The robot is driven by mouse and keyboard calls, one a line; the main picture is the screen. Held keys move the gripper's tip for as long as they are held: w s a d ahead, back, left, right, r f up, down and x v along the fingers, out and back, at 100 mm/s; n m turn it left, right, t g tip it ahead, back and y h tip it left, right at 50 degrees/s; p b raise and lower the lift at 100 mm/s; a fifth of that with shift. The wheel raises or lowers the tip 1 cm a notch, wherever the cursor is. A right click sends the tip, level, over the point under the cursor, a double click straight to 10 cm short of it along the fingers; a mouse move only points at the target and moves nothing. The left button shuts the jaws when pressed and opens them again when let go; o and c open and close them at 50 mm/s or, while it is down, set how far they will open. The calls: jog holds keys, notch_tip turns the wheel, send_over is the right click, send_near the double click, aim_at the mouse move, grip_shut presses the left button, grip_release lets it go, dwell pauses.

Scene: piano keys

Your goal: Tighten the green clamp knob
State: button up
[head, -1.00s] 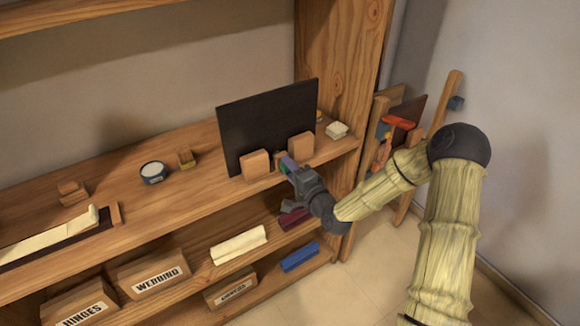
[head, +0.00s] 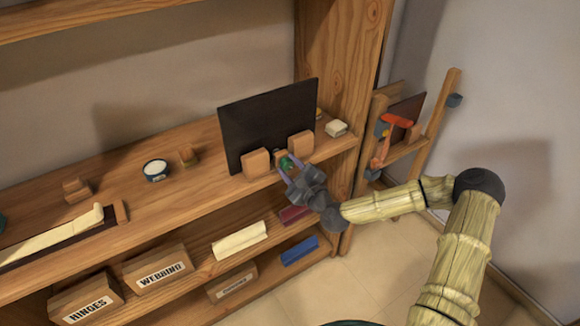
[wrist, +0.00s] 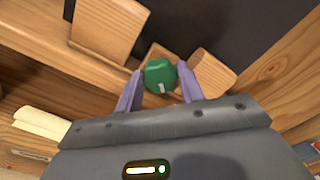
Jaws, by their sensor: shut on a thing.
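The green clamp knob (head: 286,163) is on a small wooden block at the front of a dark panel (head: 268,118), between two wooden blocks. In the wrist view the round knob (wrist: 159,74) shows a white mark on its lower face. My gripper (head: 291,169) reaches it from the front right. In the wrist view its two purple fingers (wrist: 160,80) are shut on the knob, one on each side. What lies behind the knob is mostly hidden.
Wooden blocks (head: 256,163) and (head: 300,144) stand close on either side of the knob. The shelf edge runs just below. A lower shelf holds labelled boxes (head: 158,270).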

jog(key=shift+d+f+m, duration=0.1)
jog(key=shift+m, duration=0.5)
jog(key=o, duration=1)
jog(key=p+v, duration=0.6)
jog(key=v, duration=1.1)
jog(key=shift+s+d, duration=0.15)
